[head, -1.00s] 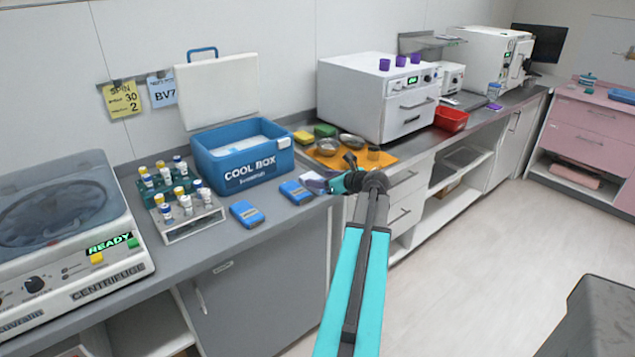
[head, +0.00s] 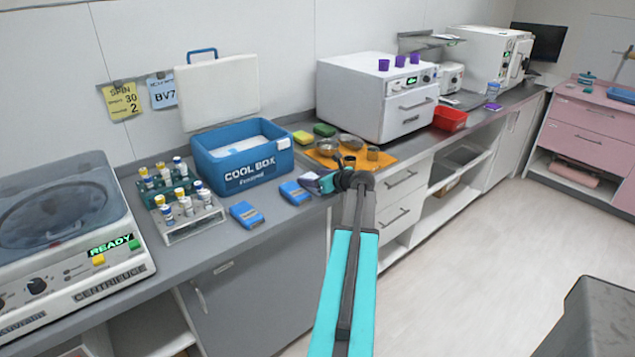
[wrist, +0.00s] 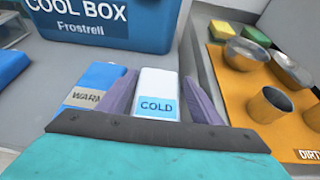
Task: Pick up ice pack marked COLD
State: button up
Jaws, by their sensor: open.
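The ice pack marked COLD (wrist: 157,84) is white with a blue label and lies on the grey counter in the wrist view. My gripper (wrist: 161,80) is open, with one purple finger on each side of the pack. I cannot tell whether the fingers touch it. In the head view my gripper (head: 312,184) is over the counter's front edge, right of the blue packs, and largely hides the COLD pack. A blue pack marked WARM (wrist: 97,76) lies just left of the left finger, which partly covers it.
The blue cool box (head: 243,172) stands open behind the packs. Another blue pack (head: 247,214) lies farther left, beside a tube rack (head: 190,229). An orange mat (head: 378,161) with metal bowls and cups is close on the right. The centrifuge (head: 60,240) is at far left.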

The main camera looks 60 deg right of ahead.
jog(key=shift+w, duration=0.1)
dwell(0.5)
jog(key=c, duration=1)
jog(key=shift+o, duration=0.2)
jog(key=shift+r, duration=0.1)
jog(key=shift+r, duration=0.65)
jog(key=shift+r+b, duration=0.35)
jog(key=shift+r, duration=0.55)
jog(key=s+r+b, duration=0.1)
jog(key=s+b, duration=0.1)
jog(key=s, duration=1.4)
jog(key=shift+a+r, duration=0.25)
jog(key=shift+r, duration=0.1)
